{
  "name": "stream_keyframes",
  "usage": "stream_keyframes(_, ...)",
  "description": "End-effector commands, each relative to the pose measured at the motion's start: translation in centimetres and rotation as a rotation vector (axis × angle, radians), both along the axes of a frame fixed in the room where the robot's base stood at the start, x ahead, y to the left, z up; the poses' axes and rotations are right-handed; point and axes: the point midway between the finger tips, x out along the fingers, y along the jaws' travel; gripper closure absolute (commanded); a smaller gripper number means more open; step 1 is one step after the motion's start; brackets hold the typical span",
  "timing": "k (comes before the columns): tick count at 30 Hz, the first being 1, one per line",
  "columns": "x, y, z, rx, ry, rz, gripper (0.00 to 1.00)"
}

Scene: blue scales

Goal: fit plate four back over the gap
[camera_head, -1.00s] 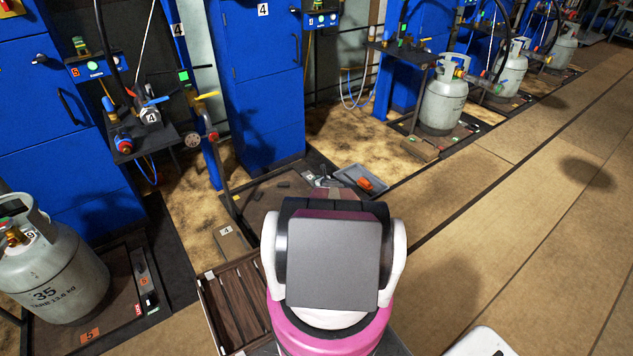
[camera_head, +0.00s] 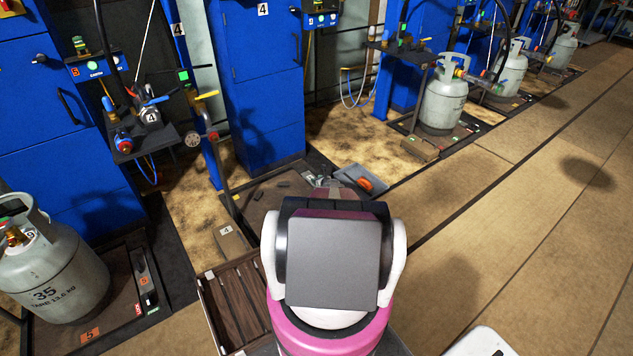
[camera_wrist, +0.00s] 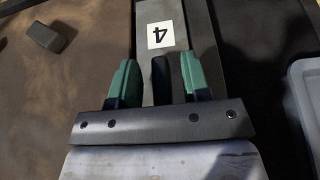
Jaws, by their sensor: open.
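Plate four is a narrow grey strip with a white "4" label (camera_wrist: 161,35), lying below my gripper in the wrist view. A dark upright grip (camera_wrist: 160,80) stands between the fingers. My gripper (camera_wrist: 156,78) is open, with one green-tipped finger on each side of the grip and room showing on both sides. In the head view my own arm hides most of the gripper and this plate. A dark channel (camera_wrist: 262,60) runs along the plate's right side; I cannot tell whether it is the gap.
A grey tray (camera_head: 349,172) with an orange item (camera_head: 365,184) is at the right; its rim also shows in the wrist view (camera_wrist: 294,100). A dark block (camera_wrist: 50,38) lies left of the plate. A slatted wooden crate (camera_head: 206,300) and a grey cylinder (camera_head: 60,270) are left.

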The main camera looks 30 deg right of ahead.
Motion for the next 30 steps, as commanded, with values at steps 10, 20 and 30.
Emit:
stream_keyframes(10,-5.8,-0.3,2.5,0.001,0.0,-0.001,0.57)
stream_keyframes(20,-10.3,-0.7,4.3,0.0,0.0,-0.001,0.57)
stream_keyframes(30,-9.5,6.5,10.2,-0.145,0.009,0.198,0.57)
